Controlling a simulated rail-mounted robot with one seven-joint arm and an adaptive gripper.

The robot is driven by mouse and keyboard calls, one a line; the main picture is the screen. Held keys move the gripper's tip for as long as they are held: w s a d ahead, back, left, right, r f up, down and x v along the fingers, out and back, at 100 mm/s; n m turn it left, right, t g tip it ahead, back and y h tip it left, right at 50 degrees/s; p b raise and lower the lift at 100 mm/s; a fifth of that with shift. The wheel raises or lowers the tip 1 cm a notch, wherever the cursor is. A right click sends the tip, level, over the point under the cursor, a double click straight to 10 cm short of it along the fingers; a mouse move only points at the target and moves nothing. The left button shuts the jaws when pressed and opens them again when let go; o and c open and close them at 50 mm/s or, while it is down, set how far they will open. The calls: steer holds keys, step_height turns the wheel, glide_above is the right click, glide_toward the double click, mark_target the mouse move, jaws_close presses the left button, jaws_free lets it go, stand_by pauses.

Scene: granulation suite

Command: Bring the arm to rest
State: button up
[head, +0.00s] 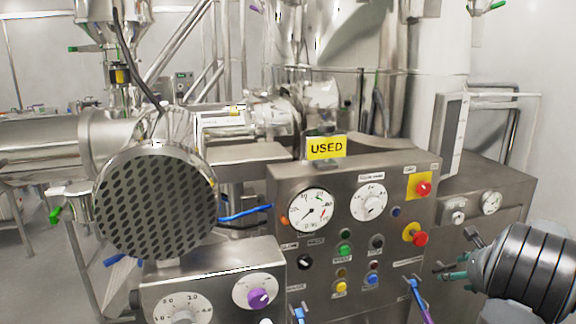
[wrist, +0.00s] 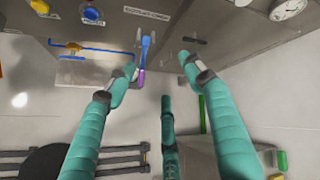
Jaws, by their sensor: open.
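My gripper (head: 452,271) is at the lower right of the head view, at the end of my dark, ringed wrist. It is beside the right part of the steel control panel (head: 330,262). In the wrist view my gripper (wrist: 157,66) has its teal fingers spread apart with nothing held between them. Beyond the fingertips, a blue and purple handled tool (wrist: 142,58) hangs by the panel's edge. I cannot tell whether any finger touches the panel. Most of my arm is out of view.
The panel carries gauges, red buttons (head: 421,238) and a yellow USED sign (head: 326,148). A perforated round cover (head: 155,203) and a knob box (head: 214,285) stand left. A steel cabinet (head: 490,190) stands behind my gripper. Pale floor (wrist: 25,110) shows below in the wrist view.

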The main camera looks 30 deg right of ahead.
steer(key=w+a+f+n+y+b, duration=0.1)
steer(key=w+a+f+n+y, duration=0.1)
steer(key=w+a+f+n, duration=0.2)
steer(key=shift+w+a+f+g+y, duration=0.4)
steer(key=shift+w+a+f, duration=0.75)
steer(key=shift+a+f, duration=0.8)
steer(key=shift+a+r, duration=0.1)
steer(key=shift+r, duration=0.15)
steer(key=shift+c, duration=0.7)
